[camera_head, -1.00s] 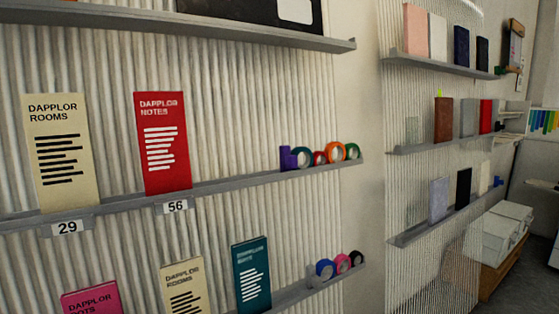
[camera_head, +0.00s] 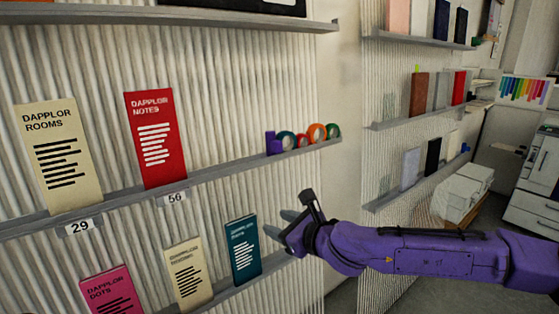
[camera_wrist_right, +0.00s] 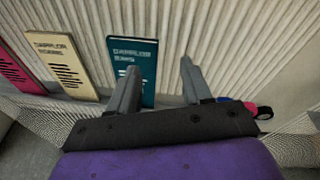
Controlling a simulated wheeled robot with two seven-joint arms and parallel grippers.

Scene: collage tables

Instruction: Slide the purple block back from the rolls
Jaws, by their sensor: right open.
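The purple block (camera_head: 271,143) stands on the middle shelf in the head view, at the left end of a row of tape rolls (camera_head: 304,137) in teal, red, orange and green. The block looks L-shaped and sits right beside the teal roll; I cannot tell whether they touch. My right gripper (camera_head: 296,217) is below that shelf, near the teal booklet and the lower shelf. My left gripper is not in view.
The middle shelf (camera_head: 225,176) also holds a cream booklet (camera_head: 59,154) and a red booklet (camera_head: 155,138). A teal booklet (camera_head: 243,249) stands on the lower shelf close to my right gripper. Blue and pink rolls (camera_wrist_right: 251,108) lie behind the gripper. The shelf between red booklet and block is clear.

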